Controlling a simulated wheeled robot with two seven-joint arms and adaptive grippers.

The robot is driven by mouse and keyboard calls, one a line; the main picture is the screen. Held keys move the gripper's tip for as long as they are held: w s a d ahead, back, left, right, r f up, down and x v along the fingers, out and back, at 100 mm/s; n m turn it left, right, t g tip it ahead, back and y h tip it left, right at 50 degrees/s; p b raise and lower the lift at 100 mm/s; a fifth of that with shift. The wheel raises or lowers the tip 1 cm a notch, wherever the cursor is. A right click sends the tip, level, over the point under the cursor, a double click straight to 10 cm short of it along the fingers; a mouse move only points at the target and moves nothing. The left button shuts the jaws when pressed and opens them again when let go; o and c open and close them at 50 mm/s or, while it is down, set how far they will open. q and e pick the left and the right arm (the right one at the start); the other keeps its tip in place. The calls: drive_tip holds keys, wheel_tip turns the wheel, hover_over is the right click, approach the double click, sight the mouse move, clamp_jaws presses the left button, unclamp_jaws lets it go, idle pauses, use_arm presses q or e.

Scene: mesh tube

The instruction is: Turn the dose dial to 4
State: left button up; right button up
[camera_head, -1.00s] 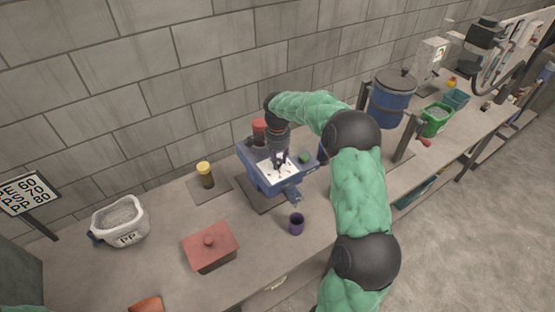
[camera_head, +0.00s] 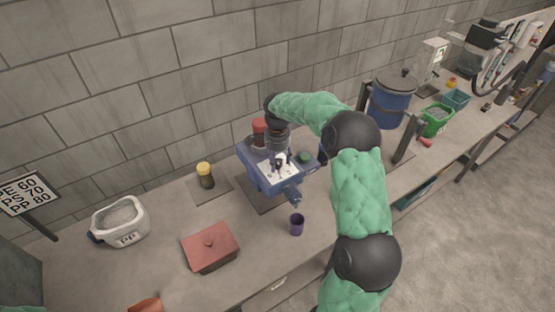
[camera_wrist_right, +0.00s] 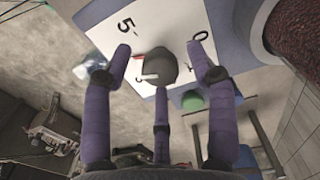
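The dose dial is a dark grey knob (camera_wrist_right: 158,66) on a white plate, in the middle of the right wrist view. The plate is marked with a large 5 to the dial's left and a 0 to its right. A small white mark shows at the dial's lower left; I cannot read its setting. The plate belongs to a blue machine (camera_head: 257,176) on the bench. My right gripper (camera_head: 280,163) is over the plate, its purple fingers open on either side of the dial, with a gap visible. My left gripper is out of view.
A green button (camera_wrist_right: 192,100) is close to the right finger. A purple cup (camera_head: 297,226) stands in front of the machine. A red lidded box (camera_head: 210,250), a yellow-capped jar (camera_head: 205,176) and a white PP tub (camera_head: 120,225) stand to the left. A blue barrel (camera_head: 390,100) is to the right.

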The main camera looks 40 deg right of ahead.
sight(278, 161)
drive_tip(key=shift+r, duration=0.1)
wheel_tip(278, 161, up, 12)
idle(0.5)
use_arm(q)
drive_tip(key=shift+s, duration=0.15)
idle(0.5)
